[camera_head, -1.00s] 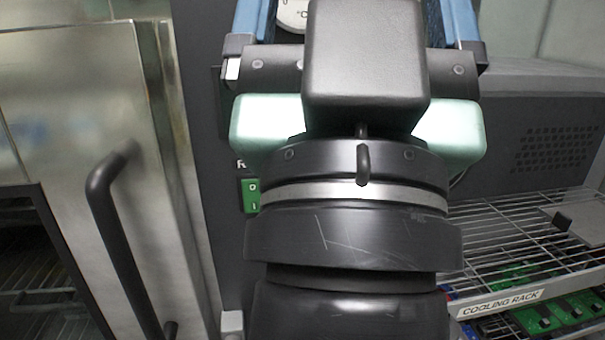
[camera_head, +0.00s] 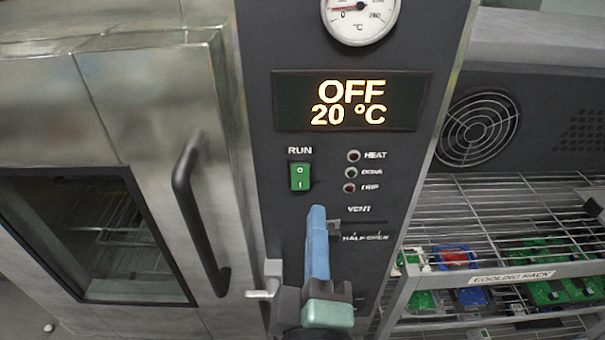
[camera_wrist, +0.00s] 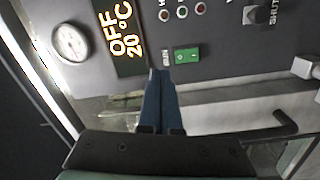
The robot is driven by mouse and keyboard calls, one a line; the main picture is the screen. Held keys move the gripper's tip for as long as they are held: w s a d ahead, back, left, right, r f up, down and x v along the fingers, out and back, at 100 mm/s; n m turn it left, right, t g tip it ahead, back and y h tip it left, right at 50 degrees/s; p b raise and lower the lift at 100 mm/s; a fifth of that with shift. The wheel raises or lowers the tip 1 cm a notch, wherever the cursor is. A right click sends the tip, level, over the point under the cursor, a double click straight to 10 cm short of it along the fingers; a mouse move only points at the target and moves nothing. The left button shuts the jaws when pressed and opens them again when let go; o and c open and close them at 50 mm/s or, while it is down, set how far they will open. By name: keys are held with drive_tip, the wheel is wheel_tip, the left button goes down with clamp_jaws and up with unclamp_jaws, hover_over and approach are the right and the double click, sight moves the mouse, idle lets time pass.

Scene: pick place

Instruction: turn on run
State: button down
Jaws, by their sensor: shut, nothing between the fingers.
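The green RUN rocker switch (camera_head: 300,176) is on the dark control panel (camera_head: 262,50), under the RUN label and marked O and I. It also shows in the wrist view (camera_wrist: 186,55), just beyond my fingertips. The display (camera_head: 350,101) reads OFF and 20 °C. My gripper (camera_head: 317,212) has blue fingers, shut together and empty, with the tips below and slightly right of the switch in the head view. In the wrist view the fingers (camera_wrist: 160,74) point towards the panel, with the tips close to the switch's left side. I cannot tell whether they touch the panel.
An oven door with a dark bar handle (camera_head: 197,215) is to the left. A dial gauge (camera_head: 360,15) is above the display, and HEAT, DOOR and TRIP lamps (camera_head: 352,172) sit right of the switch. A wire cooling rack (camera_head: 470,215) holding circuit boards stands at right.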

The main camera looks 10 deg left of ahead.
drive_tip(key=s+f+n, duration=0.1)
drive_tip(key=s+f+n+g+p, duration=0.1)
drive_tip(key=f, duration=0.1)
drive_tip(key=s+f+n+g, duration=0.1)
drive_tip(key=shift+a+f+n+p, duration=0.2)
drive_tip(key=shift+a+n+p, duration=0.1)
drive_tip(key=shift+a+n, duration=0.1)
drive_tip(key=shift+w, duration=0.1)
drive_tip(key=b, duration=0.2)
approach(301, 187)
drive_tip(key=x, duration=0.5)
drive_tip(key=shift+r, duration=0.15)
drive_tip(key=shift+x, duration=0.9)
